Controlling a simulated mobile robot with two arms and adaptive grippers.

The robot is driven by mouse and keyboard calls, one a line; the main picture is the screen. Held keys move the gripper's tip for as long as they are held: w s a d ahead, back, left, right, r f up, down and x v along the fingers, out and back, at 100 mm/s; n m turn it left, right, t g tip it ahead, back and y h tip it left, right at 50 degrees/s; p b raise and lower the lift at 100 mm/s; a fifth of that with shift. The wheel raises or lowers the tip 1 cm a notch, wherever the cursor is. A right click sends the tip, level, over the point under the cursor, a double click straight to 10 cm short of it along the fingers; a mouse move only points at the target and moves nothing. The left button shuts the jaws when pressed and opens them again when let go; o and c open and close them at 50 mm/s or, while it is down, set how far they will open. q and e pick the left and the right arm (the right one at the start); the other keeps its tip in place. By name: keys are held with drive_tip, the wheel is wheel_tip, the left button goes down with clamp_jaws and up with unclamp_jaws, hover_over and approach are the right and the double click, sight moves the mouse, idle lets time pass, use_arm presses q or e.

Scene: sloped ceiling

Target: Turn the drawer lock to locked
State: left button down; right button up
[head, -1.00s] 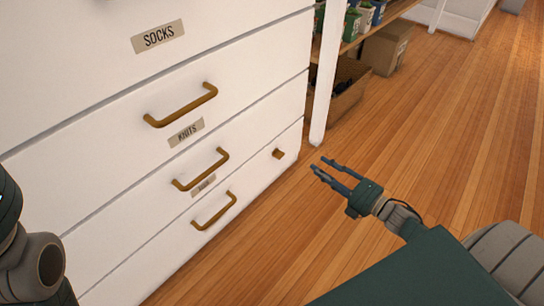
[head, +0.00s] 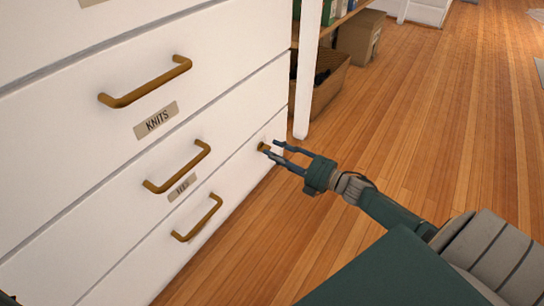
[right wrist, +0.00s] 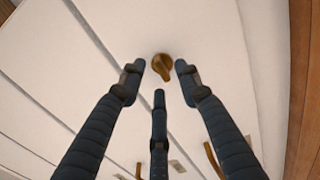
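The drawer lock is a small brass knob (head: 262,146) on the bottom drawer's white front, near its right end. In the right wrist view the knob (right wrist: 162,66) has a raised grip bar pointing down and slightly right. My right gripper (head: 271,148) is open, its dark fingers spread. In the right wrist view the fingertips (right wrist: 159,76) stand around the knob's outline, two at its sides and one below. A gap shows between fingers and knob; whether any fingertip touches it I cannot tell. My left gripper is out of view.
The white dresser (head: 60,150) has brass bar handles, including the bottom drawer's handle (head: 197,218), left of the knob. A white post (head: 307,70) and a shelf with a cardboard box (head: 360,38) stand behind. The wooden floor (head: 430,130) on the right is clear.

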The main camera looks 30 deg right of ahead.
drive_tip(key=shift+x, duration=0.85)
clamp_jaws()
